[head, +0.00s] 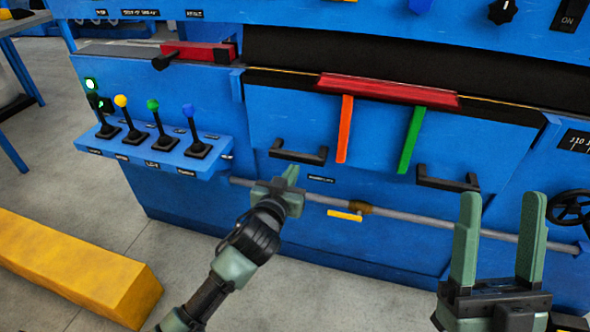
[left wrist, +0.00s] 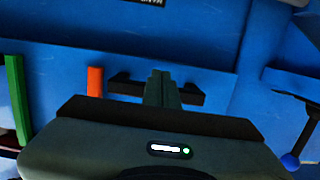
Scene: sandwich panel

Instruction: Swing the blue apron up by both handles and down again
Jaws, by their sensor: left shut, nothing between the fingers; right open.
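The blue apron (head: 375,135) is a wide panel hanging down the front of the blue machine. Its left black handle (head: 300,155) and right black handle (head: 447,182) are on its lower part. My left gripper (head: 290,174) is shut and empty just below the left handle. In the left wrist view its closed fingers (left wrist: 161,88) overlap the left handle (left wrist: 124,87), hiding its middle; I cannot tell if they touch. My right gripper (head: 501,225) is open and empty, below and right of the right handle, apart from it.
An orange bar (head: 345,130) and a green bar (head: 411,140) hang between the handles from a red strip (head: 388,91). A grey pipe (head: 400,216) with a yellow valve lever (head: 345,216) runs below. A lever shelf (head: 150,152) juts out left. A yellow beam (head: 75,268) lies on the floor.

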